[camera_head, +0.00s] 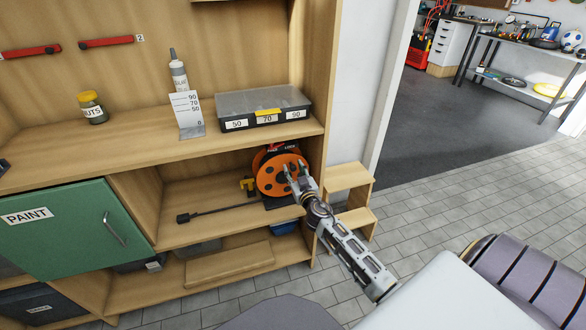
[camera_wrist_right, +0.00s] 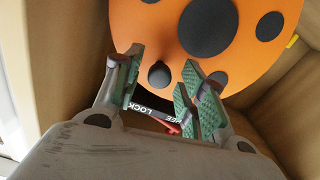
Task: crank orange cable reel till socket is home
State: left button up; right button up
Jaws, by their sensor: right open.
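The orange cable reel (camera_head: 268,178) stands in the lower shelf bay at its right end. In the right wrist view its orange face (camera_wrist_right: 140,30) has a large dark hub and several dark round spots. A dark round crank knob (camera_wrist_right: 159,74) shows between the fingertips. My right gripper (camera_head: 294,168) is open at the reel's face; in the wrist view its green-padded fingers (camera_wrist_right: 160,82) flank the knob without visible grip. A dark cable (camera_head: 225,208) runs along the shelf from the reel to a black socket (camera_head: 183,218) at left. My left gripper is not in view.
A yellow bracket-like piece (camera_head: 248,185) stands left of the reel. The shelf's side wall (camera_head: 317,135) is close on the right. A case (camera_head: 262,102) lies on the worktop above.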

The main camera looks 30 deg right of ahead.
jog(key=shift+x, duration=1.05)
grip_shut()
